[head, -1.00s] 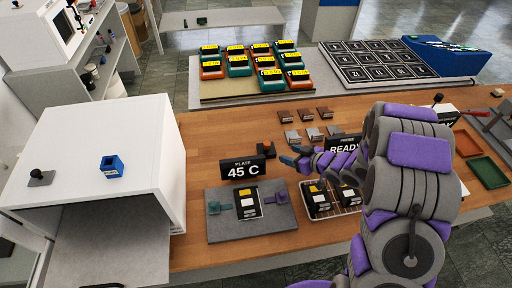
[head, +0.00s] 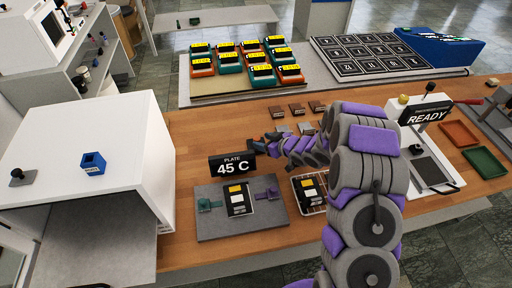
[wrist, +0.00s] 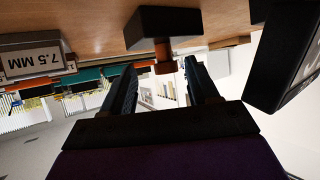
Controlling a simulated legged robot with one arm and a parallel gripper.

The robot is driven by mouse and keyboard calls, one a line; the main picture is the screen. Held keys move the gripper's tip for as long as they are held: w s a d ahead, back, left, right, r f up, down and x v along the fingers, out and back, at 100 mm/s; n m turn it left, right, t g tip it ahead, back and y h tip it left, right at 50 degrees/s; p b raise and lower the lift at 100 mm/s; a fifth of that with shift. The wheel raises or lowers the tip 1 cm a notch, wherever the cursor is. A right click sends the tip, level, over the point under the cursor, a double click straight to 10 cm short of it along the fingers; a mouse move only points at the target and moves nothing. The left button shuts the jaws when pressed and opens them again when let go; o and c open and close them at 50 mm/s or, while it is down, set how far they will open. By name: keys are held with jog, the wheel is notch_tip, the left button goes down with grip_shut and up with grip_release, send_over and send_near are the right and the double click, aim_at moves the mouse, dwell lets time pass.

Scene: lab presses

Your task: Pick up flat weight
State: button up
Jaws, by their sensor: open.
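A small black block with a copper-coloured stem, which looks like the flat weight, stands on the wooden bench. In the wrist view the weight (wrist: 163,50) appears upside down, its stem in line with the gap between my fingers. In the head view the weight (head: 272,137) shows as a small dark and reddish shape behind my fingers. My gripper (head: 257,146) is open and empty just in front of it. Both blue-grey fingers of my gripper (wrist: 160,85) show apart in the wrist view. I cannot tell whether the stem is between the fingertips.
The 45 C sign (head: 232,165) stands close left of my gripper. A grey plate (head: 215,228) lies in front. Brown and grey blocks (head: 297,108) sit behind right. A 7.5 MM label (wrist: 34,62) shows in the wrist view. A white box (head: 90,140) fills the left.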

aim_at(259, 138)
jog(key=shift+w+a+f, duration=0.15)
jog(key=shift+w+f, duration=0.15)
jog(key=shift+w, duration=0.1)
jog(key=shift+w+a+f, duration=0.1)
jog(key=shift+w+f, duration=0.1)
jog(key=shift+w, duration=0.05)
jog(key=a, duration=0.4)
jog(key=shift+w+f, duration=0.2)
jog(key=shift+f, duration=0.15)
jog(key=shift+c, duration=0.9)
jog(key=d, duration=0.2)
jog(key=shift+d, duration=0.4)
jog(key=c, duration=0.6)
jog(key=shift+a+r, duration=0.1)
jog(key=shift+a, duration=0.15)
jog(key=c, duration=0.3)
jog(key=shift+a, duration=0.75)
grip_shut()
jog(key=shift+d, duration=0.55)
